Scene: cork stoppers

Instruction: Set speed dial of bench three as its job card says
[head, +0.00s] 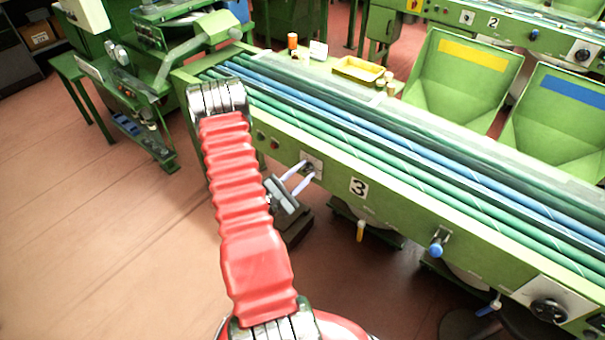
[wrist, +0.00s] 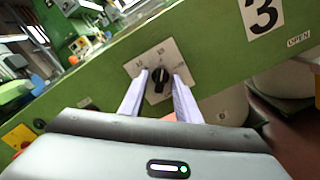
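Bench three is the long green bench with the number plate 3 (head: 359,187) on its front; the plate also shows in the wrist view (wrist: 262,14). The speed dial (wrist: 158,80) is a black knob on a pale square plate with small marks I cannot read surely. Its knob stands about upright in the wrist view. My gripper (wrist: 160,76) is open, its two pale fingers on either side of the knob with small gaps. In the head view my gripper (head: 308,170) reaches the dial plate. A small white card (head: 318,49) stands on the bench's far end; its writing is unreadable.
A yellow tray (head: 358,71) and an orange-and-dark spool (head: 292,41) are on the bench top. Green machinery stands at the upper left. The floor at left is clear.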

